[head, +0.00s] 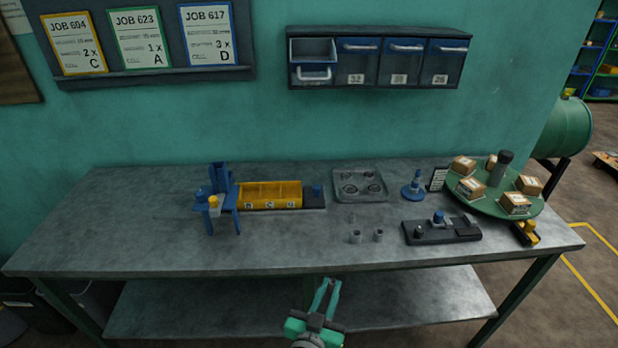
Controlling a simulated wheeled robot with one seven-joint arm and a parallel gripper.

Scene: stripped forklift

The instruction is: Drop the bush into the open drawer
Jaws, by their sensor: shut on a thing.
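My gripper (325,284) is at the bottom middle of the head view, in front of the workbench's near edge. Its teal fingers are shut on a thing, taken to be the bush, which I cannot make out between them. The open drawer (313,74) is the leftmost one in the dark wall cabinet (376,87). It is pulled out, with its open top showing, far above and beyond my gripper. Small grey bush-like cylinders stand on the bench, one at the left (355,237) and one at the right (378,235), with a smaller one (350,218) behind.
The grey workbench (130,225) holds a blue stand (222,195), a yellow bin (270,195), a metal tray (345,178), a dark fixture (440,232) and a green turntable (490,205) with boxes. Closed drawers (385,65) adjoin the open one. The bench's front middle is clear.

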